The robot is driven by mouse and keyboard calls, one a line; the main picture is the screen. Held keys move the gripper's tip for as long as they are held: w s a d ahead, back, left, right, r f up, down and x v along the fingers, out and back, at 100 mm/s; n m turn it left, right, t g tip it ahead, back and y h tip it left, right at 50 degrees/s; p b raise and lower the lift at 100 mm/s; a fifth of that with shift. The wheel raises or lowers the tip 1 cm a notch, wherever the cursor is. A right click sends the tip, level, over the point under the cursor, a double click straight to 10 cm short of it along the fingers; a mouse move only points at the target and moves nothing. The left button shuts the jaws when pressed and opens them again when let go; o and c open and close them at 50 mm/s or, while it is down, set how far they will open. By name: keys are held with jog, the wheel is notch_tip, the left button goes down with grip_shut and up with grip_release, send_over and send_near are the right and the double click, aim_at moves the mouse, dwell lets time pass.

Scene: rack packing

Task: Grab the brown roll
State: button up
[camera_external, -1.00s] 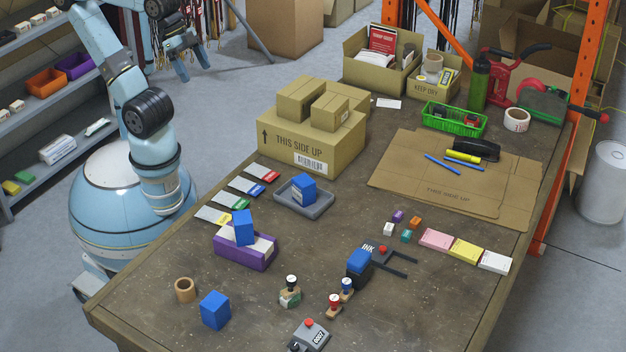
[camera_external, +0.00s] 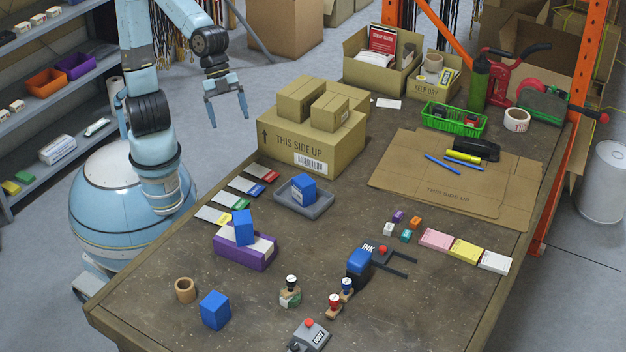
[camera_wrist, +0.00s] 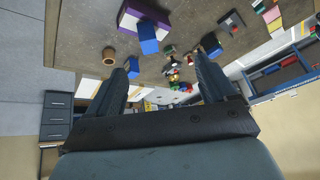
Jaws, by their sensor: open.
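The brown roll (camera_external: 185,290) stands upright near the front left edge of the table, left of a blue block (camera_external: 215,310) and apart from it. It is a short hollow ring. It also shows in the wrist view as a brown roll (camera_wrist: 109,55) at the upper left, beyond my left finger. My gripper (camera_external: 228,122) hangs high, left of the cardboard boxes and well away from the roll. Its fingers point down, and it is open with nothing between them. In the wrist view my gripper (camera_wrist: 167,66) shows two dark fingers spread apart.
A purple box (camera_external: 243,258) with a tilted blue block in it stands behind the roll. Stamps (camera_external: 290,291) and a grey numbering device (camera_external: 308,335) stand to the right. A large carton (camera_external: 312,143) stands further back. Bare table (camera_external: 140,300) lies left of the roll.

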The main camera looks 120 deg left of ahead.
jog(key=w+d+f+m, duration=0.3)
jog(key=d+f+m, duration=0.1)
jog(key=w+d+f+m+t+y, duration=0.1)
jog(key=w+d+f+m, duration=0.2)
jog(key=w+f+m, duration=0.1)
jog(key=w+d+f+m+t+y, duration=0.1)
jog(key=w+d+f+m, duration=0.2)
jog(key=d+f, duration=0.1)
jog(key=shift+w+d+m, duration=0.35)
jog(key=shift+m, duration=0.05)
jog(key=d+r+m+t, duration=0.6)
jog(key=d+r+m, duration=0.2)
jog(key=d+m, duration=0.35)
jog(key=s+d+r+m+t+h, duration=0.45)
jog(key=s+d+r+m, duration=0.3)
jog(key=d+r, duration=0.45)
send_near(189, 291)
jog(key=shift+g+h+x, duration=0.25)
jog(key=shift+x, duration=4.5)
jog(key=shift+w+a+r, duration=0.1)
jog(key=shift+a+r, duration=0.05)
jog(key=c, duration=1.1)
jog(key=shift+o, duration=0.2)
